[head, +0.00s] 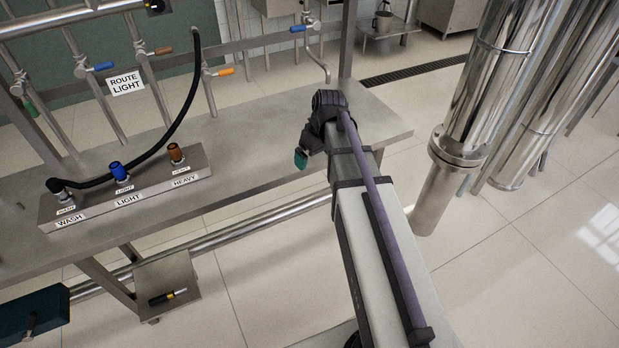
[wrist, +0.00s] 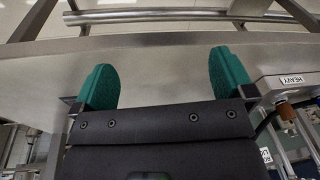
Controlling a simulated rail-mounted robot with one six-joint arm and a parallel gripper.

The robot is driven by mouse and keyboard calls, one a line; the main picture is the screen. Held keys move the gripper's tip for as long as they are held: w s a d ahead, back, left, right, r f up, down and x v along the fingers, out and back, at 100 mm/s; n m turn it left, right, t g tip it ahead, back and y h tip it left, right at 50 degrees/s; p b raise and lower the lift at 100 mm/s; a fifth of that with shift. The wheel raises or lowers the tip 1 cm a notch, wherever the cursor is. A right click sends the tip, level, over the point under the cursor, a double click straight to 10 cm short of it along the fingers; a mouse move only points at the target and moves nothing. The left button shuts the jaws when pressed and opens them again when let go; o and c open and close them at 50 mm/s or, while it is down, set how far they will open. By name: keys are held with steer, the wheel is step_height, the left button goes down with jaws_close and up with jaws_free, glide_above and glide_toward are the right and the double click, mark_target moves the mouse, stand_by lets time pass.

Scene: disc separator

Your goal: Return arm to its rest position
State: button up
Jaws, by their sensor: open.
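My arm reaches up the middle of the head view and ends at my gripper (head: 301,158), which hangs by the front edge of the steel bench (head: 245,130). Only one green fingertip shows there; the other is hidden. In the wrist view my gripper (wrist: 163,82) shows two green fingers spread wide apart with nothing between them. The grey bench surface (wrist: 150,65) lies beyond the fingers, and they appear clear of it.
A manifold block (head: 150,205) labelled WASH, LIGHT and HEAVY sits on the bench at left. A black hose (head: 180,120) arches from its WASH port. A ROUTE LIGHT sign (head: 126,83) hangs behind. Large steel pipes (head: 490,90) stand close at right.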

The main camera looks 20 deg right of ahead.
steer(key=s+a+m+g+h, duration=0.1)
steer(key=s+a+m, duration=0.2)
steer(key=s+a, duration=0.7)
steer(key=s, duration=0.3)
steer(key=shift+s+f+m+h, duration=0.15)
steer(key=shift+s+m+h, duration=0.05)
steer(key=shift+m+h, duration=0.1)
step_height(320, 180, up, 5)
steer(key=p, duration=0.5)
